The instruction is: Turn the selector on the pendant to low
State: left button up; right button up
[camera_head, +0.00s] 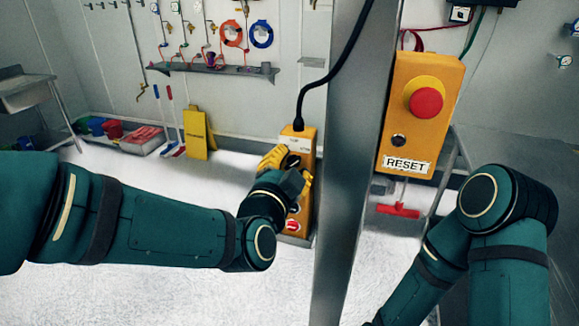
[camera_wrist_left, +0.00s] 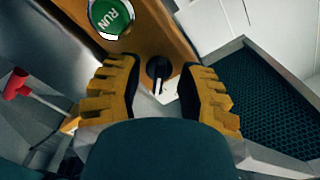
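The yellow pendant (camera_head: 300,136) hangs upright on a black cable, left of a grey post. Its face also shows in the left wrist view (camera_wrist_left: 155,30). The black selector (camera_wrist_left: 158,68) sits on that face, with a white mark towards the bottom of the picture. My left gripper (camera_head: 288,166) is at the pendant and hides part of its front. In the left wrist view, its yellow fingers (camera_wrist_left: 160,82) are apart, one on each side of the selector, with gaps visible. I cannot tell how deep they reach. My right gripper is outside the head view.
A green RUN button (camera_wrist_left: 111,16) is beside the selector on the pendant. The grey post (camera_head: 350,150) stands close to the pendant's right. A yellow RESET box (camera_head: 417,140) with a red button (camera_head: 426,102) is on the post's other side.

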pick_arm(q)
notch_tip(320, 180, up, 10)
dwell(0.8)
